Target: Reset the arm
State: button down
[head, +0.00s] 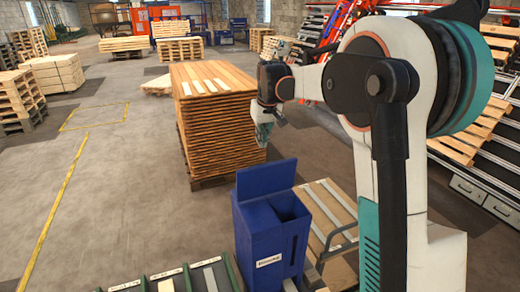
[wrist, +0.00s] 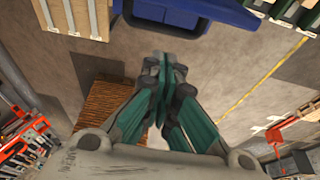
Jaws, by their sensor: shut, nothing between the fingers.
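My gripper (wrist: 163,62) is shut and empty in the wrist view, its green-sided fingers pressed together. In the head view my gripper (head: 264,138) hangs in the air at the end of my bent arm. There it shows in front of the right side of a tall stack of wooden boards (head: 215,115) and above a blue bin (head: 262,225). Nothing touches the fingers in either view.
The blue bin has a raised back panel and a small label. It stands near my base, next to a wooden-topped cart (head: 335,215) with a bent handle. Pallet stacks (head: 55,75) stand at left. Conveyor rails (head: 495,165) run along the right. Floor at left is clear.

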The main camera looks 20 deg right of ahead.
jog(key=s+a+f+t+b, duration=0.1)
jog(key=s+a+f+b, duration=0.25)
jog(key=s+b, duration=0.3)
jog(key=s+a+f+b, duration=0.2)
jog(key=s+f+b, duration=0.25)
jog(key=s, duration=0.35)
jog(key=s+a+f+t+b, duration=0.1)
jog(key=s+a+f+b, duration=0.25)
jog(key=s+b, duration=0.35)
jog(key=s+a+f+t+b, duration=0.1)
jog(key=s+f+b, duration=0.5)
jog(key=f, duration=0.5)
jog(key=s+a+f+b, duration=0.1)
jog(key=s+f+b, duration=0.6)
jog(key=s+f, duration=0.3)
jog(key=shift+s+a+f+t, duration=0.35)
jog(key=shift+f+t, duration=0.05)
jog(key=shift+f, duration=0.15)
jog(key=shift+d, duration=0.1)
